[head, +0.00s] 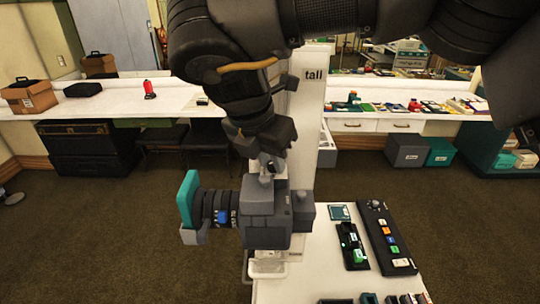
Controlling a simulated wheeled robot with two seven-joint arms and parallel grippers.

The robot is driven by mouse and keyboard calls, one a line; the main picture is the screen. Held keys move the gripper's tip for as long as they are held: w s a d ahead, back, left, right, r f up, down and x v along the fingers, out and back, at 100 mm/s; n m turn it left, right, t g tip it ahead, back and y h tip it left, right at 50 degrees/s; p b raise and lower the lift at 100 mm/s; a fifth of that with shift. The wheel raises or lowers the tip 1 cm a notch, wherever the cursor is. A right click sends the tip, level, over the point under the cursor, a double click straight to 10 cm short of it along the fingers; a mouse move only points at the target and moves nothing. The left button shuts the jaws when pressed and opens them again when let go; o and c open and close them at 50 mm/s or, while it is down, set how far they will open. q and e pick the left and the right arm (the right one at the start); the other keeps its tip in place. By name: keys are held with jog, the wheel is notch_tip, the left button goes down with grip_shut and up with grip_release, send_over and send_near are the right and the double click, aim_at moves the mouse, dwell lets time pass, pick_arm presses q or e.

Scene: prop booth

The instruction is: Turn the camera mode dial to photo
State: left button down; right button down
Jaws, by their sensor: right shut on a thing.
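The camera (265,222) is a dark grey block with a ribbed black lens barrel on its left side and a teal square plate (188,200) at the lens end. Its top and the dial area (266,179) sit right under my right gripper (268,168). The right gripper reaches down from above and its fingers are shut on the small dial on top of the camera. The fingers largely hide the dial, and I cannot read its marking. My left gripper is not in view.
A white column marked "tall" (314,76) stands just behind the camera. A white table (325,270) at lower right holds a black control strip (385,238) and a small device with a green block (352,246). Counters with props line the back.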

dwell(0.3)
jog(key=c, duration=1.5)
grip_release()
jog(key=shift+r, duration=0.1)
jog(key=shift+s+a+r, duration=0.1)
jog(key=shift+r, duration=0.2)
jog(key=v, duration=1)
jog(key=shift+a, duration=0.1)
